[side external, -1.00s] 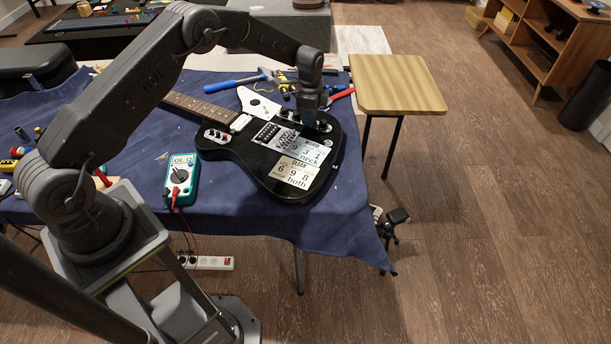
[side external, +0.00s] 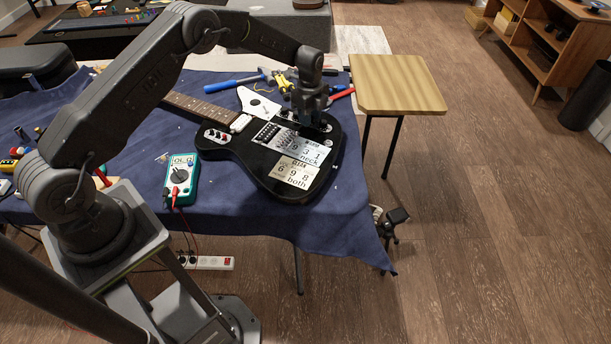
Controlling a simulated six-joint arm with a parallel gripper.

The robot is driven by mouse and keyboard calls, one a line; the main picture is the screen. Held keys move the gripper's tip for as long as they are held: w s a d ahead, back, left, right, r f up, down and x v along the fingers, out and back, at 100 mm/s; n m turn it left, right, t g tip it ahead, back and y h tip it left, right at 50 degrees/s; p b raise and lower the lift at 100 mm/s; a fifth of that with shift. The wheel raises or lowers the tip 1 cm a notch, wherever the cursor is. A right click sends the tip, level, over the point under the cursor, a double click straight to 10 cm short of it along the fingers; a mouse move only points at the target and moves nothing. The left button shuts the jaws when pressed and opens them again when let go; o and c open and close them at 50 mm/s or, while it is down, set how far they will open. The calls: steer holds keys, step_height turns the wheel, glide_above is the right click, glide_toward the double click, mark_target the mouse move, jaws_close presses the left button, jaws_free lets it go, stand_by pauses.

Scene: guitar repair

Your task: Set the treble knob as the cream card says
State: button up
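The black electric guitar (side external: 262,178) lies on the blue cloth, its neck pointing to the upper left. My gripper (side external: 311,124) points down over the control area at the body's right side. The gripper covers the knobs there, so I cannot see the treble knob or its setting. I cannot tell whether the fingers are open, shut or touching a knob. Two printed cards lie on the body: the upper card (side external: 310,151) shows "3 1" and "neck", the lower card (side external: 294,173) shows "6 9 8" and "both". Both look pale; I cannot surely tell which is cream.
A teal multimeter (side external: 182,182) with leads lies left of the guitar. A blue-handled hammer (side external: 222,86), yellow-handled pliers (side external: 281,82) and a red-handled tool (side external: 341,94) lie behind it. A wooden stool (side external: 398,84) stands to the right. The blue cloth (side external: 335,235) in front is clear.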

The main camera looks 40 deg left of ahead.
steer(key=shift+r, duration=0.1)
steer(key=shift+r, duration=3.45)
steer(key=shift+r, duration=3)
